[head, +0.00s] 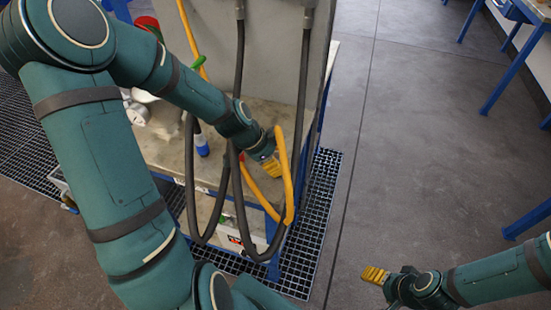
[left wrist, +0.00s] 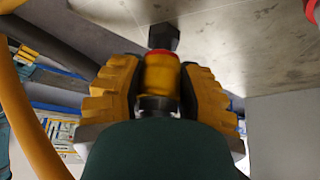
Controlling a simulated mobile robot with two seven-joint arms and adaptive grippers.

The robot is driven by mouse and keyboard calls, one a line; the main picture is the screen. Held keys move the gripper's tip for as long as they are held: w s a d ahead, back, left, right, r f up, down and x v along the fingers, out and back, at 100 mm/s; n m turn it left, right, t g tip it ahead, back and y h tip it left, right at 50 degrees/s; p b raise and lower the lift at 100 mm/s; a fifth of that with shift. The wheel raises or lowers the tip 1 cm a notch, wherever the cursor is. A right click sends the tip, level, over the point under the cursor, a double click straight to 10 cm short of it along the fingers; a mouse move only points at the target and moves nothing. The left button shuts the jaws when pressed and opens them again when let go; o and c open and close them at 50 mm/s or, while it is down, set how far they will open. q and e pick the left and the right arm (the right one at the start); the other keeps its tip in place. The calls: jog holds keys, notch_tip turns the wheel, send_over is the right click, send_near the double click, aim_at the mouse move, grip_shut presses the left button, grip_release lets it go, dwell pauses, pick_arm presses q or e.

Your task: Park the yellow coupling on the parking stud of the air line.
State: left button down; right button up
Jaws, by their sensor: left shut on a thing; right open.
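The yellow coupling (left wrist: 160,75) with a red ring at its front end sits between the ribbed yellow fingers of my left gripper (left wrist: 160,88), which is shut on it. The yellow air hose (head: 290,205) loops down beside this gripper. My right gripper (head: 375,275) is open and empty, low over the floor at right.
Dark hoses (head: 240,210) hang in loops close to my left gripper. A blue and white bottle (head: 200,146) stands on the bench top (head: 170,150) to the left. The grey panel (head: 270,50) rises behind. The floor (head: 420,140) at right is clear, with blue-legged tables beyond.

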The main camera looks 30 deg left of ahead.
pick_arm(q)
jog(key=shift+f, duration=0.85)
jog(key=c, duration=0.6)
grip_release()
jog(key=shift+o, duration=0.2)
jog(key=shift+r, duration=0.1)
